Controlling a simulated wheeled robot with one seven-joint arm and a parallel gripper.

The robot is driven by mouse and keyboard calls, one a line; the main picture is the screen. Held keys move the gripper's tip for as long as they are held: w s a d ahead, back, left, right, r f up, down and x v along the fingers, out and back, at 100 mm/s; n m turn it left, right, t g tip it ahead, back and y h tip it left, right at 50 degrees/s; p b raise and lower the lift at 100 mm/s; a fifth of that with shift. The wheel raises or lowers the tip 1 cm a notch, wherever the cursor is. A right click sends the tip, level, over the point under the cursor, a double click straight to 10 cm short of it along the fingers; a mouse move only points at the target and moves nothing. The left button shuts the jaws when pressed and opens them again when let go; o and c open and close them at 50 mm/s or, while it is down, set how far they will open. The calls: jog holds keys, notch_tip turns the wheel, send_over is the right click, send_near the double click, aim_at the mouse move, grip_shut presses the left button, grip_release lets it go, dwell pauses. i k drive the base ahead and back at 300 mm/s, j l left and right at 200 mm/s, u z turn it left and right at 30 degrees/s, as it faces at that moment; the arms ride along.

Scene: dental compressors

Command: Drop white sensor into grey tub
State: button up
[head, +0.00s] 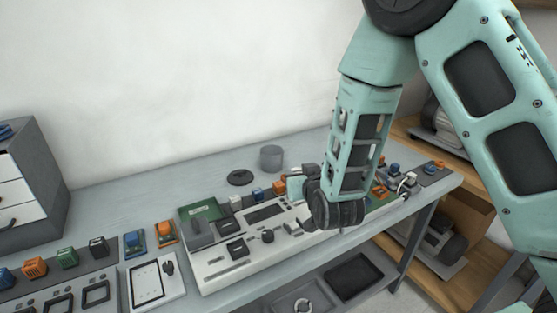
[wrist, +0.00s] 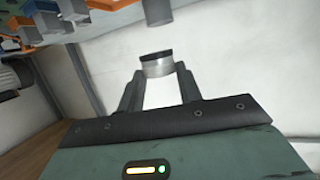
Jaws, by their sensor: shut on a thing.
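In the wrist view, my gripper (wrist: 158,82) is shut on a small white sensor (wrist: 157,69), a short pale cylinder with a black end, held at the fingertips. In the head view, my arm's end is low over the right half of the long control panel; the fingertips and the held sensor are not clear there. The grey tub (head: 271,160) is a plain round cylinder standing upright at the back of the bench, behind and left of my wrist. Its inside is hard to see from here.
The grey bench (head: 110,205) carries a white control panel (head: 225,262) with several connectors and blocks. A dark round disc (head: 240,177) lies left of the tub. A drawer cabinet (head: 35,175) stands at the left. Wooden shelves (head: 480,215) with compressors stand at the right.

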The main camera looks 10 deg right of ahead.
aim_at(277, 166)
jog(key=i+j+z, duration=0.1)
jog(key=i+j, duration=0.15)
jog(key=i, duration=0.15)
jog(key=i+j+z, duration=0.15)
jog(key=i+j, duration=0.15)
jog(key=i, duration=0.1)
